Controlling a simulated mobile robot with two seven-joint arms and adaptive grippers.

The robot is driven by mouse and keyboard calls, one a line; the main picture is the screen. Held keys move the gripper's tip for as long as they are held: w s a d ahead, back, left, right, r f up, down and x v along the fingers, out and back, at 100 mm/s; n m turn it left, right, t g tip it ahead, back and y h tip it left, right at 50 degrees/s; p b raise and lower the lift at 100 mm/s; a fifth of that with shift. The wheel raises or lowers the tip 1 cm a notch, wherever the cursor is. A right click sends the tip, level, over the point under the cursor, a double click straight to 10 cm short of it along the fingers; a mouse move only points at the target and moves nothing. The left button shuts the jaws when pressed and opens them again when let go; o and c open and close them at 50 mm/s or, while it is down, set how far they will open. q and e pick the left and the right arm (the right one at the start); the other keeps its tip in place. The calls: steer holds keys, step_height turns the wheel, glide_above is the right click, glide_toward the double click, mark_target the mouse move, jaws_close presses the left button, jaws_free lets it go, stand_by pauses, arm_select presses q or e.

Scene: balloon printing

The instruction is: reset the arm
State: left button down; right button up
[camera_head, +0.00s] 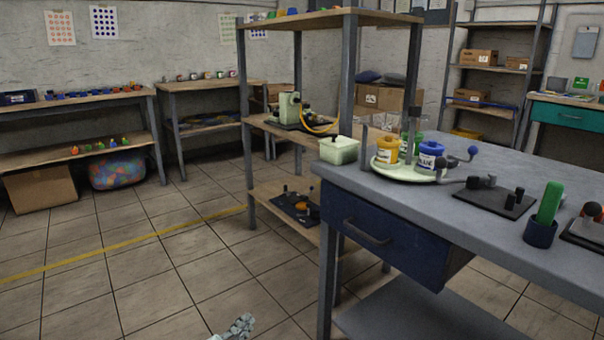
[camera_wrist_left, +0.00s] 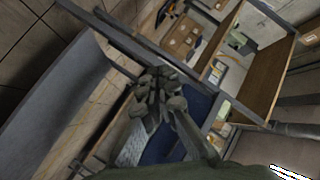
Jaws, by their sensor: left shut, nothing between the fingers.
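My left gripper (camera_head: 240,326) shows at the bottom edge of the head view, low over the tiled floor, left of the grey workbench (camera_head: 455,235). It is shut and empty. In the left wrist view its fingers (camera_wrist_left: 160,92) are together in the middle of the picture. The blue drawer front (camera_wrist_left: 192,118) of the bench and shelves show behind them. The gripper touches nothing that I can see. Most of the left arm is out of the head view. My right gripper is in neither view.
An open shelf rack (camera_head: 295,130) stands behind the bench's left end. The floor (camera_head: 130,270) on the left is clear.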

arm_select(q)
steer(key=s+a+f+n+g+y, duration=0.1)
steer(key=s+a+f+n+g, duration=0.2)
steer(key=s, duration=0.6)
steer(key=s+a+f+n+g+y+p, duration=0.1)
steer(key=s+a+f+n+g, duration=0.3)
steer(key=s, duration=0.6)
steer(key=s+a+f+n+g+y+p, duration=0.1)
steer(key=s+a+f+n+g+y, duration=0.2)
steer(key=s+a+f, duration=0.4)
steer(key=shift+s+a+n+g, duration=0.45)
steer(key=shift+s+g, duration=0.15)
steer(key=shift+s, duration=0.6)
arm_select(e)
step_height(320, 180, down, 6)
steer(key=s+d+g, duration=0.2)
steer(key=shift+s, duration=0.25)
